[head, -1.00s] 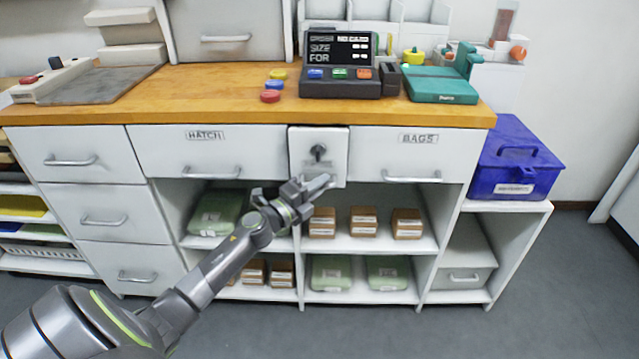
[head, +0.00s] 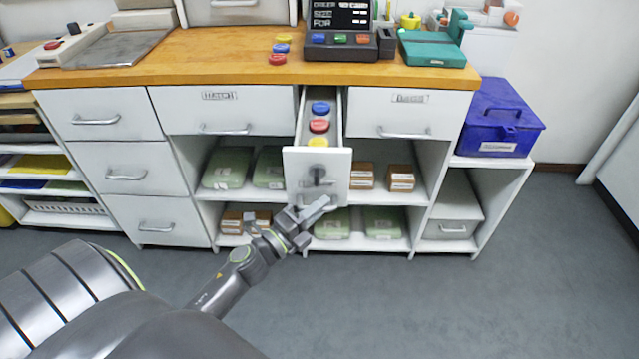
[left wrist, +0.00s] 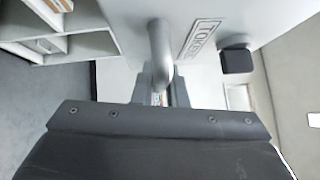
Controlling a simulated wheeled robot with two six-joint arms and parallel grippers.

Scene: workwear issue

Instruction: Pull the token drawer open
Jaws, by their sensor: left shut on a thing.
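The token drawer (head: 339,165) stands pulled out from the counter between two wider drawers. Blue, red and yellow tokens (head: 319,125) lie in a row inside it. My left gripper (head: 318,207) is at the lower part of the drawer front. A dark knob (head: 319,174) also shows on the drawer front. My right gripper is not in view.
The hatch drawer (head: 205,115) and bags drawer (head: 395,120) flank it, both closed. Shelves below hold green packs (head: 228,166) and brown boxes (head: 401,178). A blue box (head: 500,118) stands at right. The floor in front (head: 400,310) is clear.

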